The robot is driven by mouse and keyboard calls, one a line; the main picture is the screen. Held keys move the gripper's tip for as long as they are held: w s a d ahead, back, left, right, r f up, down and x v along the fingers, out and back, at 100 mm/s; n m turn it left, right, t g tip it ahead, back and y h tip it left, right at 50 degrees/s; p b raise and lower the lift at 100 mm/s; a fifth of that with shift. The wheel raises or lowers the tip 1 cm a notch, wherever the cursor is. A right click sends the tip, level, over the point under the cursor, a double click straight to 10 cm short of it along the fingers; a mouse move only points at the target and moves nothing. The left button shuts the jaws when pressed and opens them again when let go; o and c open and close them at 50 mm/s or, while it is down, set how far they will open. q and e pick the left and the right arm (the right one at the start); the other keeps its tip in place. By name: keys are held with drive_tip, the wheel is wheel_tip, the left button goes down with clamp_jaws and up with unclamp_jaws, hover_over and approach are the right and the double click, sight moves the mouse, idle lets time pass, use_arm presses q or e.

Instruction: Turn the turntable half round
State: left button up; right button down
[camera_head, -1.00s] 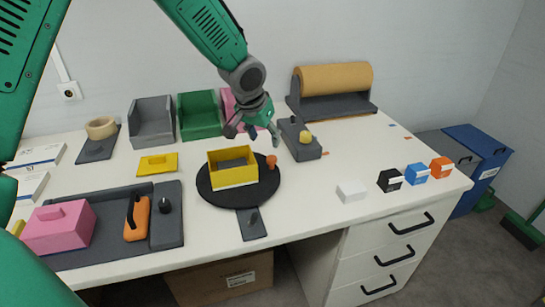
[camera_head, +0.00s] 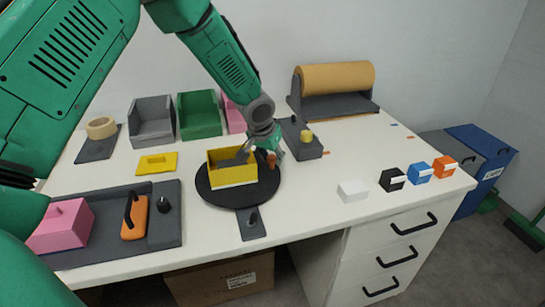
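The turntable (camera_head: 264,197) is a black round disc on the white table, with a yellow open box (camera_head: 233,176) standing on it. An orange knob (camera_head: 271,161) stands up at the disc's right edge, beside the box. My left gripper (camera_head: 262,157) is lowered over the right side of the disc. Its fingers are spread, one by the box's inner side and one to the right of the knob. The knob shows between them; contact cannot be told. My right gripper is not in view.
A grey block with a yellow knob (camera_head: 306,136) stands close to the right of my gripper. A dark plate with a small peg (camera_head: 251,223) lies in front of the disc. Bins (camera_head: 198,116) stand behind.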

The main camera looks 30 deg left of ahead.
use_arm(q)
clamp_jaws()
drive_tip(key=shift+a, duration=0.1)
drive_tip(key=shift+w+a+n, duration=0.15)
drive_tip(key=shift+w+n, duration=0.05)
drive_tip(key=shift+n, duration=0.1)
